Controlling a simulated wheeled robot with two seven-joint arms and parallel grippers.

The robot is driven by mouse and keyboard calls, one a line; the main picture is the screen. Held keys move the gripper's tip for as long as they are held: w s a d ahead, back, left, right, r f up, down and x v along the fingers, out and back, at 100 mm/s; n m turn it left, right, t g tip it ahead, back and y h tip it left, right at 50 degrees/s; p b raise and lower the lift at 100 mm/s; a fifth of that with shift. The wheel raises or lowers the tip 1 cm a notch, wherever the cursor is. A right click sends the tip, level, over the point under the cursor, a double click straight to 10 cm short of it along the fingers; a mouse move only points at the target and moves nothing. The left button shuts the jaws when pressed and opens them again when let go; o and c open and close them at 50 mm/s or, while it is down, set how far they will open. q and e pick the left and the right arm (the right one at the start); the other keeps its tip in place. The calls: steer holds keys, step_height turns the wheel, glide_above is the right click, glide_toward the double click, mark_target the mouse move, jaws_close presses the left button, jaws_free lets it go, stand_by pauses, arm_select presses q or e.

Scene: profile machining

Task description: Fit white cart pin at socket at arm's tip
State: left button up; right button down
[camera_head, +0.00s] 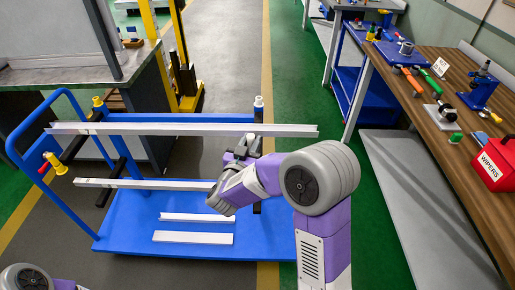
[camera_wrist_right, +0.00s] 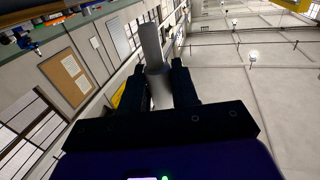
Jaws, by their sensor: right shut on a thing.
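My right gripper (camera_head: 245,150) is shut on a pale pin (camera_wrist_right: 152,48), which stands between its two dark fingers in the right wrist view. In the head view the gripper is over the right part of the blue cart (camera_head: 270,240), close to the long upper white profile (camera_head: 200,129). A white-topped dark post (camera_head: 258,105) stands behind that profile, at the right end of a blue bar. I cannot make out the socket clearly; the gripper and profile cover part of that area. My left gripper is outside the head view.
A second profile (camera_head: 140,184) lies below the upper one, and two short profiles (camera_head: 195,238) lie on the cart deck. Yellow knobs (camera_head: 57,168) sit at the cart's left. A wooden bench with tools and a red wipers box (camera_head: 495,163) stands at right.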

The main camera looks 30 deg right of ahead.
steer(key=shift+s+d+m+g+h, duration=0.25)
steer(key=shift+s+m+g+h, duration=0.15)
steer(key=shift+s+g, duration=0.1)
steer(key=shift+s+d+m+g+h, duration=0.25)
steer(key=shift+s+m+g+h, duration=0.15)
steer(key=shift+g, duration=0.1)
steer(key=shift+f+b, duration=1.7)
steer(key=shift+f, duration=0.85)
steer(key=shift+p, duration=0.4)
steer(key=shift+a+f+b, duration=0.1)
steer(key=shift+f+b, duration=1.2)
steer(key=shift+f, duration=0.7)
